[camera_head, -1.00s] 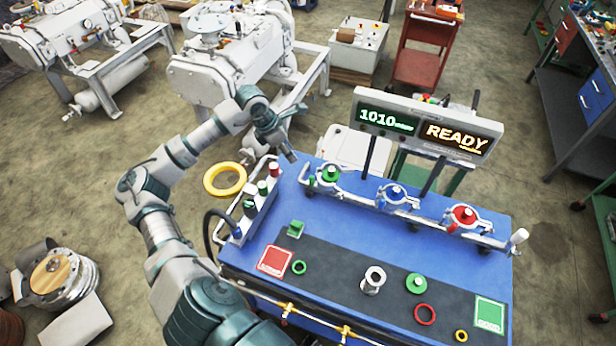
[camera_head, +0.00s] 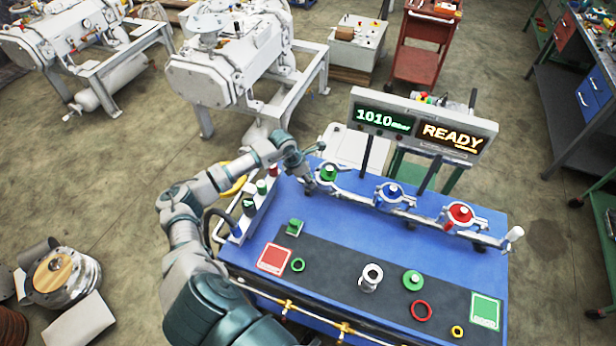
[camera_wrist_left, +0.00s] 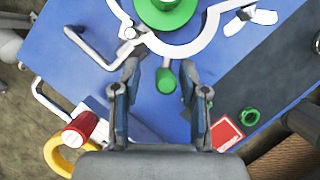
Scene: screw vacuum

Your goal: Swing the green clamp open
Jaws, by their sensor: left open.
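The green clamp (camera_head: 328,174) is a pale metal ring around a green centre, at the left end of the row on the blue table (camera_head: 340,215). In the left wrist view its ring and green centre (camera_wrist_left: 168,8) are at the top, with a short green-tipped handle (camera_wrist_left: 165,80) pointing towards me. My left gripper (camera_head: 306,174) is open beside the clamp's left side. In the left wrist view, its fingers (camera_wrist_left: 160,70) straddle the green handle tip with gaps visible. I cannot tell how deep the handle lies between them. My right gripper is not in view.
A blue clamp (camera_head: 389,190) and a red clamp (camera_head: 459,213) stand to the right along the same pipe. The display (camera_head: 422,127) rises behind them. Several knobs (camera_head: 261,187) stand at the table's left edge. Loose rings and fittings lie on the dark mat (camera_head: 340,265).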

